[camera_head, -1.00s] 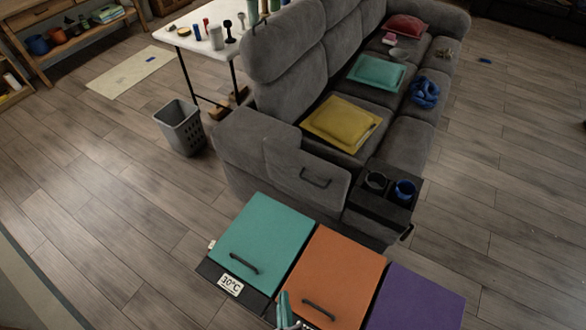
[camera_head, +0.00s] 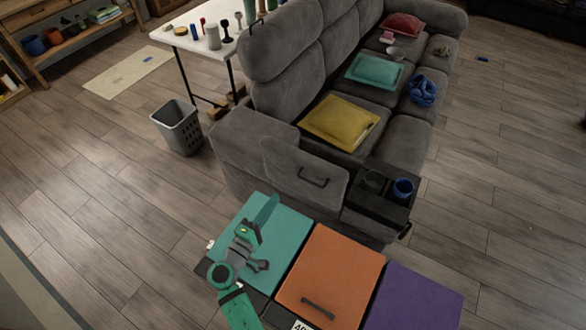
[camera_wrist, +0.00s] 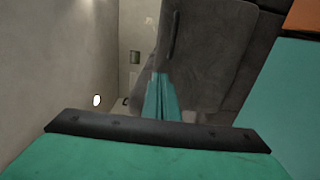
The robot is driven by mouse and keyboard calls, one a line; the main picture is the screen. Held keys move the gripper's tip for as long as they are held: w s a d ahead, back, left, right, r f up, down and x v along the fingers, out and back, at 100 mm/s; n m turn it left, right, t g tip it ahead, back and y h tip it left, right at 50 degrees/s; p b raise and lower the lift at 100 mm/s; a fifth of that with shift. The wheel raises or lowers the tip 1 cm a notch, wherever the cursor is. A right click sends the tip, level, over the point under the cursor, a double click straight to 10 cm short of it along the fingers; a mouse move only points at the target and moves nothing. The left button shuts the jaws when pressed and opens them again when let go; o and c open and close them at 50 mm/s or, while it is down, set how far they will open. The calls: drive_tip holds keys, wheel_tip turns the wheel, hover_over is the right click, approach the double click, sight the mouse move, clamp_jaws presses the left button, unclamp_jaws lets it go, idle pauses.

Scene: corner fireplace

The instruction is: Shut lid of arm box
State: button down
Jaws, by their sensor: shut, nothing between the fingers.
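My gripper (camera_head: 267,207) is shut and empty, above the teal box top and in front of the sofa arm, apart from the lid in the head view. In the wrist view, my teal fingers (camera_wrist: 160,96) are together, pointing towards the grey panel (camera_wrist: 215,50) with its handle (camera_wrist: 173,35). Whether they touch it cannot be told.
Teal (camera_head: 283,225), orange (camera_head: 335,268) and purple (camera_head: 415,300) box tops stand in front of the sofa. A blue cup (camera_head: 403,188) sits in the console. A grey basket (camera_head: 178,130) and white table (camera_head: 205,35) stand left.

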approach(298, 160)
drive_tip(key=x, duration=0.5)
drive_tip(key=shift+d+f, duration=0.1)
drive_tip(key=shift+d, duration=0.05)
drive_tip(key=shift+w+d, duration=0.3)
drive_tip(key=shift+w, duration=0.3)
drive_tip(key=shift+w+a, duration=0.1)
